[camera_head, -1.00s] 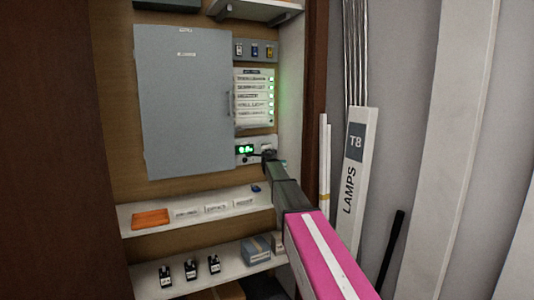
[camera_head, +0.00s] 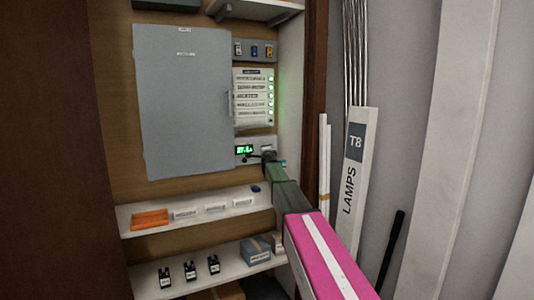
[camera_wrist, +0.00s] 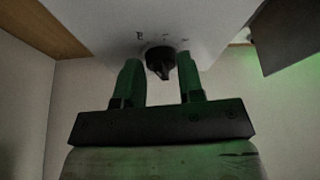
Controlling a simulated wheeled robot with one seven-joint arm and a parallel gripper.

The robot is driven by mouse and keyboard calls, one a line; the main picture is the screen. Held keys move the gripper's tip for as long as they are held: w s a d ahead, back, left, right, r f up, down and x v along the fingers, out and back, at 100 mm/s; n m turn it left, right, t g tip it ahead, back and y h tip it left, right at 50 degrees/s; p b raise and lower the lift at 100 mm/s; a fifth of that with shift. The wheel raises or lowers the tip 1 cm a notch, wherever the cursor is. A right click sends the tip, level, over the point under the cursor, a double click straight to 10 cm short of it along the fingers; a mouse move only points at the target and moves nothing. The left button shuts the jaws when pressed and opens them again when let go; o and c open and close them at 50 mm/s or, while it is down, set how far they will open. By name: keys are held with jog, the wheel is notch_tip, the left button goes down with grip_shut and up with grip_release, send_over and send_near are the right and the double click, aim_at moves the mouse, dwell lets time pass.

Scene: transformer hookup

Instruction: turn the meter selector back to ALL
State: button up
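The meter has a lit green display (camera_head: 245,149) on a pale panel below the label board in the head view. Its digits are too blurred to read surely. The selector is a black round knob (camera_wrist: 160,62) with a pointer on the pale panel in the wrist view, with small marks above it, too small to read. My gripper (camera_wrist: 158,66) is open, its two green-lit fingers standing left and right of the knob with gaps showing on both sides. In the head view my gripper (camera_head: 267,157) is at the right of the meter display and hides the selector there.
A grey cabinet door (camera_head: 185,100) is left of the meter. A shelf (camera_head: 130,217) below bears an orange tray (camera_head: 150,219) and white labelled blocks. A side wall (camera_head: 291,100) stands close right of the meter. A lamps box (camera_head: 354,165) leans further right.

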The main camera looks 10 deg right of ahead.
jog(key=s, duration=1)
jog(key=shift+s+a+f, duration=0.3)
jog(key=shift+a, duration=0.1)
jog(key=shift+o, duration=1.2)
jog(key=shift+f, duration=0.1)
jog(key=shift+f, duration=0.1)
jog(key=shift+w+a+f+n+y, duration=0.1)
jog(key=shift+a+f+n+y, duration=0.35)
jog(key=shift+n+y, duration=0.35)
jog(key=shift+a+r, duration=0.1)
jog(key=shift+r, duration=0.05)
